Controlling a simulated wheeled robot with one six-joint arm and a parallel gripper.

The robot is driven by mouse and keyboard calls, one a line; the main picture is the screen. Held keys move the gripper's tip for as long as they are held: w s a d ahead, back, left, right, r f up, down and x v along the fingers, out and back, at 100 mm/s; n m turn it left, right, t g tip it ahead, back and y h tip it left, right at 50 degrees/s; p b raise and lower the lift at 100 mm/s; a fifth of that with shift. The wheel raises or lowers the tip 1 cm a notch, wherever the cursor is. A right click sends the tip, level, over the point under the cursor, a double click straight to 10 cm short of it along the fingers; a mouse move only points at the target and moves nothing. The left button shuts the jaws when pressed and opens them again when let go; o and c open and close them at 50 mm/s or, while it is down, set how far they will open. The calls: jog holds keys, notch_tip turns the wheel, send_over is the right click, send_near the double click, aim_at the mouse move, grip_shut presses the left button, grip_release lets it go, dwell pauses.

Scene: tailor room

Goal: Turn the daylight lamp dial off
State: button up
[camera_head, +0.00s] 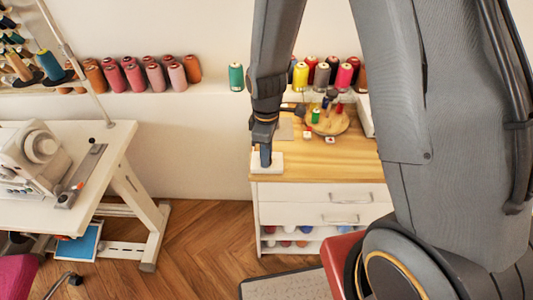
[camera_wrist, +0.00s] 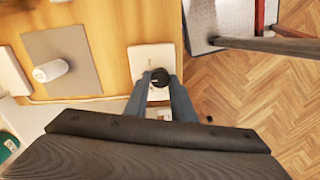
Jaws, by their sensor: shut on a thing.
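A black round dial (camera_wrist: 159,77) sits on a white square base (camera_wrist: 139,60) near the edge of the wooden cabinet top, in the wrist view. My gripper (camera_wrist: 160,82) is shut on the dial, with a finger on each side of it. I cannot read the dial's setting. In the head view my gripper (camera_head: 265,158) points down onto the white base (camera_head: 277,168) at the cabinet's front left corner. There the fingers hide the dial.
The wooden top (camera_head: 322,170) is clear right of the base. A round wooden tray (camera_head: 328,124) with small spools stands behind. Thread spools (camera_head: 300,75) line the ledge. In the wrist view a white object (camera_wrist: 50,70) lies on a grey mat (camera_wrist: 75,45). A sewing machine table (camera_head: 112,140) is left.

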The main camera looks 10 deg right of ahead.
jog(key=n, duration=0.5)
jog(key=shift+n, duration=0.3)
jog(key=n, duration=0.5)
jog(key=shift+n, duration=0.4)
jog(key=o, duration=1.1)
jog(key=shift+c, duration=0.2)
jog(key=shift+s, duration=0.1)
jog(key=shift+r, duration=0.1)
jog(key=shift+r+b, duration=0.75)
jog(key=shift+r, duration=3.1)
